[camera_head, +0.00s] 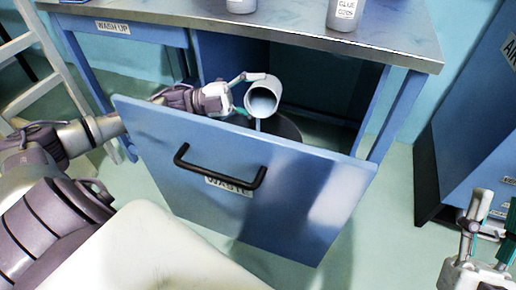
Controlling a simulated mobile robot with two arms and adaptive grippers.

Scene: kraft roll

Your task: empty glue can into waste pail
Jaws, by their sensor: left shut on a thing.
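The glue can (263,94) is a grey-white cylinder, tipped with its open mouth towards me and down. Pale liquid shows inside it, and a thin pale stream hangs below its lip. My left gripper (243,95) is shut on the can's left side and holds it above the pull-out. The waste pail (287,128) shows only as a dark round part below the can. The blue pull-out front, labelled WASTE (229,187), hides the rest of it. My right gripper (492,212) is at the lower right, its fingers apart and empty, far from the can.
The pull-out front (310,200) with its black handle (220,178) stands out from under the steel bench top (290,28). A bottle labelled GLUE (345,12) and another container (240,5) stand on top. A blue cabinet (470,130) is at right, a white ladder (35,50) at left.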

